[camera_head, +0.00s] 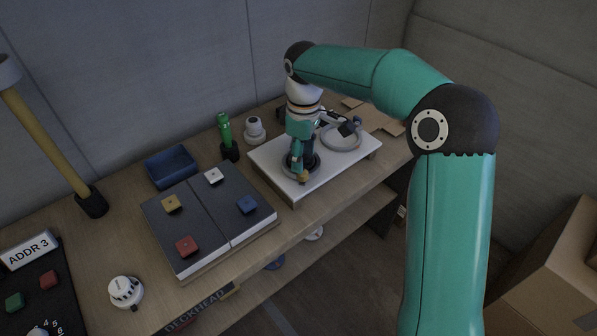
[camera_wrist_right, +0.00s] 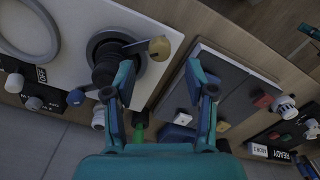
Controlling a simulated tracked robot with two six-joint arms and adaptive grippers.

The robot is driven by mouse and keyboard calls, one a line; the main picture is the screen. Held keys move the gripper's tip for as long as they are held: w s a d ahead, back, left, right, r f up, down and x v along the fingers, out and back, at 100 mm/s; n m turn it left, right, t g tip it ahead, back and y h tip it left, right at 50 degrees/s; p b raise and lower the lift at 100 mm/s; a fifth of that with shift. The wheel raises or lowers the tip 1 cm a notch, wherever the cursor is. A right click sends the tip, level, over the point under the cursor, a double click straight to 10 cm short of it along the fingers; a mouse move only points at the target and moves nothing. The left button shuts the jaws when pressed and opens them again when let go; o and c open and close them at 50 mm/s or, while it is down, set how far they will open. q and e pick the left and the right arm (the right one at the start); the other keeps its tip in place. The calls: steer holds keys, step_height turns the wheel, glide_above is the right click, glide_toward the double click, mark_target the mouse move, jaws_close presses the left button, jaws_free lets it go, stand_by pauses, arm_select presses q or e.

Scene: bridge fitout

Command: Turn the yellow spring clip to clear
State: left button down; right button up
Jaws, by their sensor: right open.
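What looks like the yellow spring clip (camera_head: 303,177) sits at the front of a round dark fitting on the white panel (camera_head: 272,178). In the right wrist view its yellow rounded end (camera_wrist_right: 160,48) is on a short dark arm beside the black round fitting (camera_wrist_right: 107,52). My right gripper (camera_head: 299,165) points down over this fitting and partly hides it. In the right wrist view the gripper (camera_wrist_right: 160,76) is open, with nothing between its fingers. One fingertip overlaps the black fitting; I cannot tell whether it touches. My left gripper is in neither view.
Left of the white panel is a dark two-part board (camera_head: 205,232) with coloured blocks. A green-handled tool (camera_head: 225,133) and a white knob-like item (camera_head: 254,130) stand behind. A blue tray (camera_head: 170,166) is further left. A grey ring (camera_head: 340,141) lies on the panel's right.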

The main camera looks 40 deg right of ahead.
step_height(320, 180, down, 5)
stand_by(0.3)
